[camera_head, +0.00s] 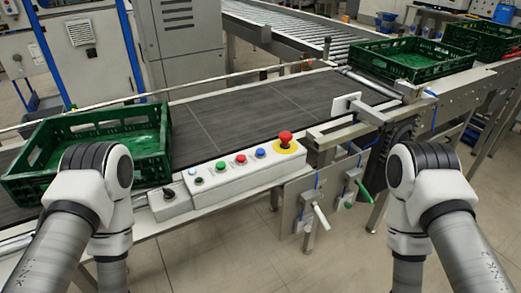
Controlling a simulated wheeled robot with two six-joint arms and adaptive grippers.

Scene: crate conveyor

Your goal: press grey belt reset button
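A white control box (240,178) sits along the near edge of the conveyor. It carries a large red mushroom button (285,138) on a yellow base, a blue button (260,153), a red button (241,159) and a green button (221,167). I cannot make out which one is the grey belt reset button. Both my arms show at the lower left and lower right, apart from the box. Neither gripper is in view.
A black rotary switch (169,193) sits on a smaller box left of the control box. A green crate (95,123) stands on the belt (250,110) at the left. Another crate (413,60) is at the right. Levers (320,215) hang below the conveyor. The middle belt is clear.

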